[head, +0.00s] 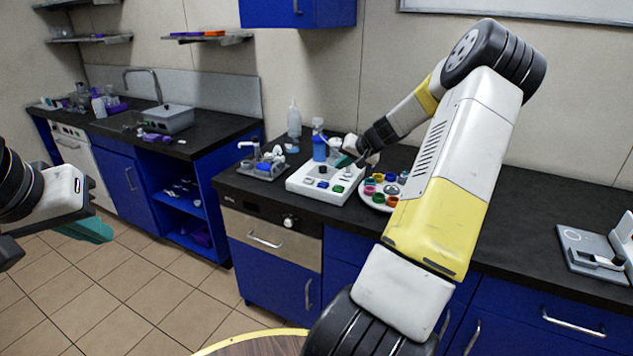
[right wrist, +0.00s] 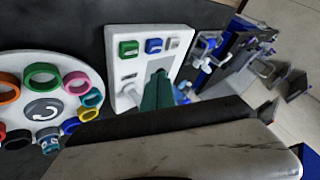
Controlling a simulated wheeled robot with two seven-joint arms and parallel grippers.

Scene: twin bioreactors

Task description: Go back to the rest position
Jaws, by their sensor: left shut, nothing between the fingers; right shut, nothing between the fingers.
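My left gripper (head: 92,230) is at the left edge of the head view, off the counter and above the tiled floor. Its teal fingers are shut and empty. My right arm reaches across the head view to the counter. My right gripper (head: 345,161) is over the white tray block (head: 313,184), beside the blue-filled bottle (head: 319,146). In the right wrist view its teal fingers (right wrist: 158,92) are shut and empty, over the same white block (right wrist: 128,62). Whether they touch it I cannot tell.
A round white carousel with coloured rings (head: 373,203) stands right of the block and shows in the right wrist view (right wrist: 15,62). A grey rack (head: 262,168) and a clear wash bottle (head: 294,121) stand nearby. A grey device (head: 588,248) stands far right. The counter (head: 520,215) between is clear.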

